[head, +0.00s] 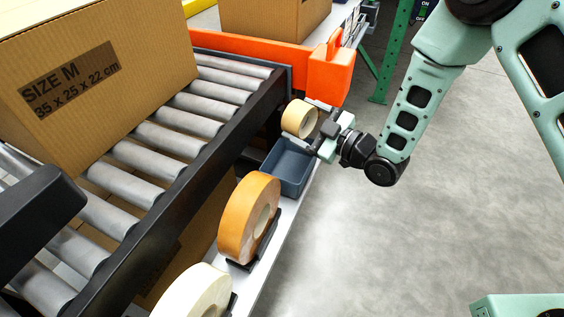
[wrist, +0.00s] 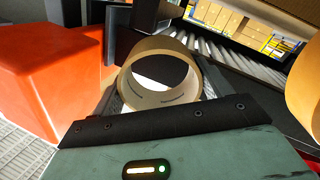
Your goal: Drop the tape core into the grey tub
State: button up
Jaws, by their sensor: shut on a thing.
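The tape core (head: 299,118) is a tan cardboard ring. My gripper (head: 314,127) is shut on it and holds it up beside the conveyor's end, above the far part of the grey tub. In the wrist view the tape core (wrist: 160,75) stands between the jaws, its hollow facing the camera. The grey tub (head: 288,168) is a dark blue-grey open box on the narrow ledge beside the conveyor. Its inside looks empty where it shows; my gripper hides part of its far end.
An orange tape roll (head: 248,216) and a cream roll (head: 196,293) stand on the ledge nearer me. The roller conveyor (head: 150,165) with a large carton (head: 95,60) runs along the left. An orange guard (head: 330,75) is just behind the gripper. Open floor lies right.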

notch_tip(320, 180, down, 6)
jog(key=b, duration=0.4)
jog(key=shift+r, duration=0.1)
jog(key=o, duration=1.2)
jog(key=shift+s+d, duration=0.1)
jog(key=p+v, duration=0.4)
jog(key=v, duration=1.3)
jog(key=shift+d, duration=0.1)
